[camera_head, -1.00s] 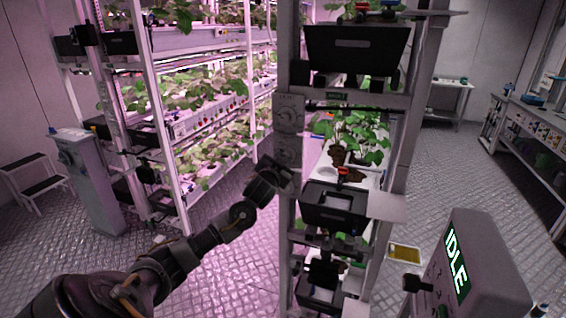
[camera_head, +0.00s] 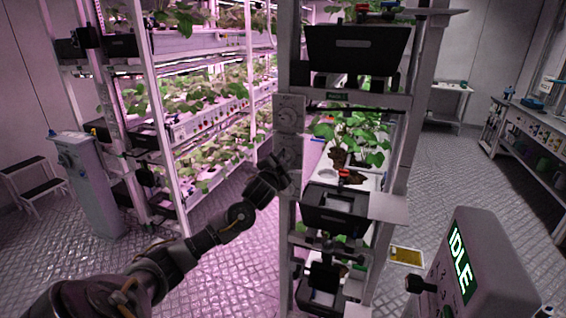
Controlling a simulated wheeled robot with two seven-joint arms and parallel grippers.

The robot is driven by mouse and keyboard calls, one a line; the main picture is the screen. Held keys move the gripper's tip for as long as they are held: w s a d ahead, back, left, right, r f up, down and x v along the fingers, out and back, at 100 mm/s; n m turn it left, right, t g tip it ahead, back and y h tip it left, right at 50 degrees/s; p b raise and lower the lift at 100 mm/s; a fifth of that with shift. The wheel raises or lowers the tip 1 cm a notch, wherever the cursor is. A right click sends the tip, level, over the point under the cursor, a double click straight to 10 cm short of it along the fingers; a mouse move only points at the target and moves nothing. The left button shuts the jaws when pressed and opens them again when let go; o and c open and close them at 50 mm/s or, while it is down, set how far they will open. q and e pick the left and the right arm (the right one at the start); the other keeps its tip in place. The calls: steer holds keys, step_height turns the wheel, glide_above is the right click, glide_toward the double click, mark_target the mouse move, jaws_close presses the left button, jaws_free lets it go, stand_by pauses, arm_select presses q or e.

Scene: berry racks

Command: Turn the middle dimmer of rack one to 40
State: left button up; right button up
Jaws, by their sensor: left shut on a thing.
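Rack one (camera_head: 420,130) is the near grey rack in the middle of the view. A narrow grey dimmer panel (camera_head: 289,98) is on its left post, with the round top dimmer (camera_head: 289,115) in plain sight. My left gripper (camera_head: 281,165) reaches in from the lower left and is shut at the panel, just below the top dimmer. It is shut on the middle dimmer, whose knob is mostly hidden by the fingers. The dial's setting cannot be read. My right gripper is not in view.
Black bins (camera_head: 357,45) and a plant shelf fill the near rack. A grey box reading IDLE (camera_head: 500,262) stands at the lower right. A tall planted rack (camera_head: 155,100) and a grey pedestal (camera_head: 88,185) stand left. The floor between is clear.

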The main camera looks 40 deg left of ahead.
arm_select(q)
steer(key=o, duration=1)
steer(key=shift+s+d+f, duration=0.1)
steer(key=shift+s+f, duration=0.05)
steer(key=shift+s, duration=0.1)
steer(key=b+v, duration=0.4)
steer(key=v, duration=0.6)
steer(key=shift+s, duration=0.1)
